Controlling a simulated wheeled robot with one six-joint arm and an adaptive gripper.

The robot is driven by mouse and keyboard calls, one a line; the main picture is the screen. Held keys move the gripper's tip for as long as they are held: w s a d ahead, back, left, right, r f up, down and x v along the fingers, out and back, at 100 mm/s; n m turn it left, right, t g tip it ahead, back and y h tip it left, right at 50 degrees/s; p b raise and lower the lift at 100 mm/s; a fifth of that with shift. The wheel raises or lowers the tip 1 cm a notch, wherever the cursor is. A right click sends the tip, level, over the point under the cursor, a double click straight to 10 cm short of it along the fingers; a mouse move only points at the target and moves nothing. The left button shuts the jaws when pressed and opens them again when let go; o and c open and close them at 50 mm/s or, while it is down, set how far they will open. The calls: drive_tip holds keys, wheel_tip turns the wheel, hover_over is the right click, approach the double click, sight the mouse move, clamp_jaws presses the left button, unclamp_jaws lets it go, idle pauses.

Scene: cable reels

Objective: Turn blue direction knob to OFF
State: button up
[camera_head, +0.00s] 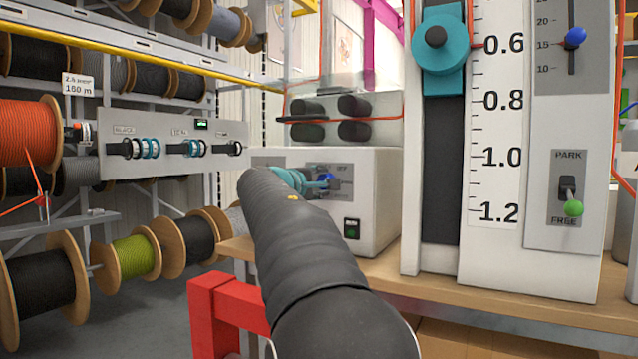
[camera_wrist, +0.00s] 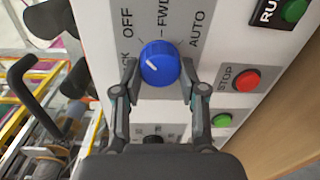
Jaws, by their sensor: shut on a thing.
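The blue direction knob (camera_wrist: 158,62) sits on a grey label plate, with OFF, FWD and AUTO printed around it and a partly hidden label ending in CK at the left. A short white mark shows on the left part of its face; I cannot tell exactly which label it points to. My gripper (camera_wrist: 159,80) is shut on the knob, one finger on each side. In the head view my arm reaches to the white control box (camera_head: 375,200), and a little of the blue knob (camera_head: 326,178) shows beyond my gripper.
A red STOP button (camera_wrist: 246,80) and green buttons (camera_wrist: 222,120) lie right of the knob in the wrist view. A tall scale panel (camera_head: 500,130) stands right of the box. A red frame (camera_head: 228,310) is below my arm. Cable reels (camera_head: 130,255) fill racks at left.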

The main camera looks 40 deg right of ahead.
drive_tip(key=o, duration=1.1)
drive_tip(key=shift+d, duration=0.1)
drive_tip(key=shift+o, duration=0.2)
drive_tip(key=v, duration=1.2)
drive_tip(key=shift+s+r, duration=0.1)
drive_tip(key=s+a+f+m+y+p, duration=0.1)
drive_tip(key=s+a+f+m+y, duration=0.1)
drive_tip(key=s+a+f+y, duration=0.3)
drive_tip(key=s+a+f+m+y+p, duration=0.1)
drive_tip(key=s+a+f+m+y, duration=0.1)
drive_tip(key=s+a+f+y, duration=0.4)
drive_tip(key=s+a+f+m+g+y+p, duration=0.1)
drive_tip(key=s+a+f+y, duration=0.4)
drive_tip(key=s+a+f, duration=0.9)
wheel_tip(320, 180, down, 9)
drive_tip(key=shift+s+r+m, duration=0.1)
drive_tip(key=shift+s+m, duration=0.25)
drive_tip(key=shift+m, duration=0.05)
